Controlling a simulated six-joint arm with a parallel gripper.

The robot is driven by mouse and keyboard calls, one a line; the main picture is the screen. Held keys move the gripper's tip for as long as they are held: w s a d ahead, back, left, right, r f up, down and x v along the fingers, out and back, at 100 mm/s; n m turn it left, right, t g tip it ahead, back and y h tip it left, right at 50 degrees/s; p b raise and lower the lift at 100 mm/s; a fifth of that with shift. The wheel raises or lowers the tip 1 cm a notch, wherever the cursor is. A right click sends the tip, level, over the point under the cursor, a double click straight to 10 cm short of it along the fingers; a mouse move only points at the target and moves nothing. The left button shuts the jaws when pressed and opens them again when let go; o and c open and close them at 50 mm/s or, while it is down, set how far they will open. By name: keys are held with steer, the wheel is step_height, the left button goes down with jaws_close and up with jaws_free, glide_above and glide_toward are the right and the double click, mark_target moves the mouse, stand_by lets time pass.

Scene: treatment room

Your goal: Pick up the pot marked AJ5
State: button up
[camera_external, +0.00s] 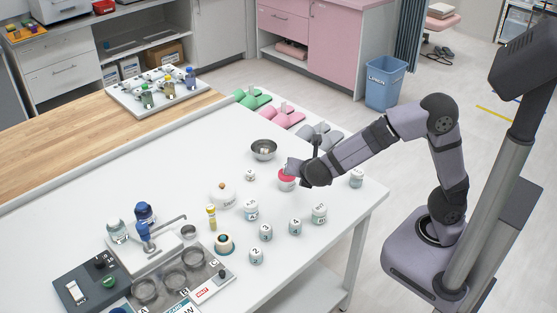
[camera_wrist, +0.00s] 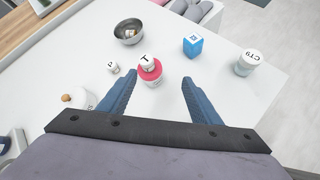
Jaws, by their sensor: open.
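Several white marked pots stand on the white table; most marks are too small to read, and I cannot make out AJ5 on any. In the external view, pots stand at the front edge (camera_external: 319,213), beside it (camera_external: 295,227), and further left (camera_external: 251,212). A pot reading CT9 (camera_wrist: 247,63) stands at the right in the wrist view; it also shows in the external view (camera_external: 356,179). My gripper (camera_wrist: 158,78) is open and empty, its fingers either side of a red-and-white pot (camera_wrist: 150,74) below. My gripper (camera_external: 294,169) hides part of it in the external view.
A white piece marked T (camera_wrist: 147,61) is at the red pot. A lidded white jar (camera_external: 222,194) and lab apparatus (camera_external: 160,260) stand left.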

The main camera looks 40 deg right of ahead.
mark_target(254, 209)
steer(key=w+a+n+t+y+b, duration=0.1)
steer(key=a+n+t+y+b, duration=0.15)
steer(key=a+n+t, duration=0.95)
steer(key=a+f+m+g, duration=0.1)
steer(key=f+g, duration=0.1)
steer(key=a+f+m+g, duration=0.1)
steer(key=f+g, duration=0.1)
steer(key=a+f+g, duration=0.1)
steer(key=a+g, duration=0.1)
steer(key=g, duration=0.1)
steer(key=shift+w+f+m+y+p, duration=0.25)
steer(key=shift+f+m+y+p, duration=0.1)
steer(key=shift+f+m+p, duration=0.05)
steer(key=shift+f, duration=0.5)
steer(key=shift+x, duration=1.1)
steer(key=shift+s+f+p+x, duration=0.15)
steer(key=shift+p+x, duration=0.1)
steer(key=shift+x, duration=0.6)
steer(key=shift+f+p+x, duration=0.15)
steer(key=shift+p+x, duration=0.15)
steer(key=shift+x, duration=0.55)
steer(key=shift+s+f+p+x, duration=0.15)
steer(key=shift+p+x, duration=0.1)
steer(key=shift+x, duration=0.6)
steer(key=shift+w+d, duration=0.1)
steer(key=c, duration=1.1)
